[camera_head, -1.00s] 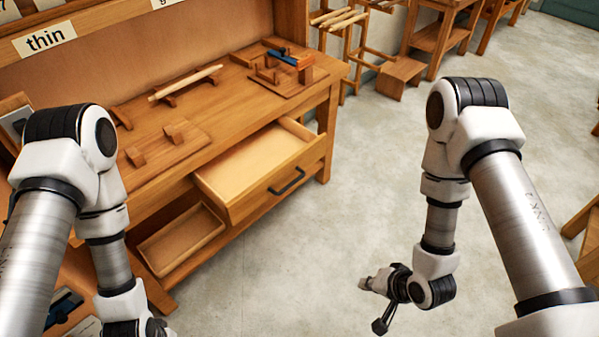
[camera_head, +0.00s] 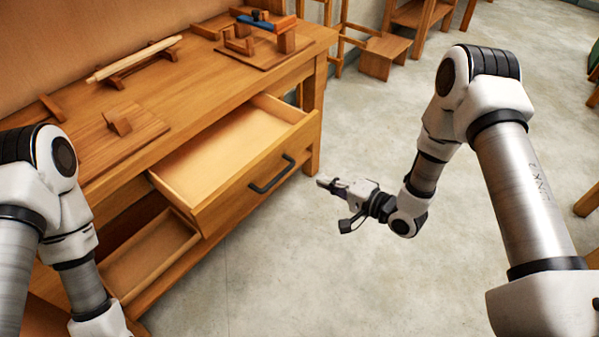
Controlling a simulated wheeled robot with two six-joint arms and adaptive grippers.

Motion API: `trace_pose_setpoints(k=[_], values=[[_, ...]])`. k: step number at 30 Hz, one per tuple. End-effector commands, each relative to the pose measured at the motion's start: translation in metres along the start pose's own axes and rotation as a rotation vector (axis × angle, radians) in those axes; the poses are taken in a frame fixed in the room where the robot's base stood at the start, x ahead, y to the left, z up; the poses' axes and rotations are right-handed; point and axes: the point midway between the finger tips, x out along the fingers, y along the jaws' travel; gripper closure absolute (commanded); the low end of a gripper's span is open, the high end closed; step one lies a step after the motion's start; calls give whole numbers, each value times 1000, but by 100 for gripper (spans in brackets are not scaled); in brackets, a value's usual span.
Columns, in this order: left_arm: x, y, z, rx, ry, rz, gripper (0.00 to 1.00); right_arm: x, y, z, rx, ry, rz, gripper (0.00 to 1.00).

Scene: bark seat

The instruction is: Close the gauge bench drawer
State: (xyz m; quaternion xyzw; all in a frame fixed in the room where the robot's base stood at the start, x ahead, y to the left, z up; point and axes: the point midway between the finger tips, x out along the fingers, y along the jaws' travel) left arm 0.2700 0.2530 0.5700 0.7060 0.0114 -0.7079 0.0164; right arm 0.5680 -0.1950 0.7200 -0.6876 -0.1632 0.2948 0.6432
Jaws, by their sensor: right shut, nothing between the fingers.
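The gauge bench (camera_head: 214,72) stands at the left, made of wood. Its drawer (camera_head: 195,196) is pulled out toward the open floor, and its inside looks empty. A dark bar handle (camera_head: 272,175) sits on the drawer front. My right gripper (camera_head: 323,183) is shut and empty, to the right of the handle and apart from it, with its tip toward the drawer. My left arm comes in at the left, and its gripper is out of the picture.
Below the drawer is an open wooden tray or shelf (camera_head: 150,257). On the bench top are a rod on a stand (camera_head: 134,58) and a fixture with a blue part (camera_head: 267,24). A wooden stool or step (camera_head: 383,52) stands behind. The floor (camera_head: 300,270) before the drawer is clear.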

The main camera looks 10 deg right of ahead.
Motion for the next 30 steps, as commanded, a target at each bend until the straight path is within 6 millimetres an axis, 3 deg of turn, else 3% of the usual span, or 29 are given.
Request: trace_pose_setpoints(k=[6, 12, 30], values=[[1, 0, 0, 0, 0, 0, 49, 48, 1, 2, -3, -4, 1, 100], [1, 0, 0, 0, 0, 0, 49, 79, 1, 1, -1, -2, 2, 100], [4, 0, 0, 0, 0, 0, 49, 93, 0, 0, -1, -1, 1, 100]])
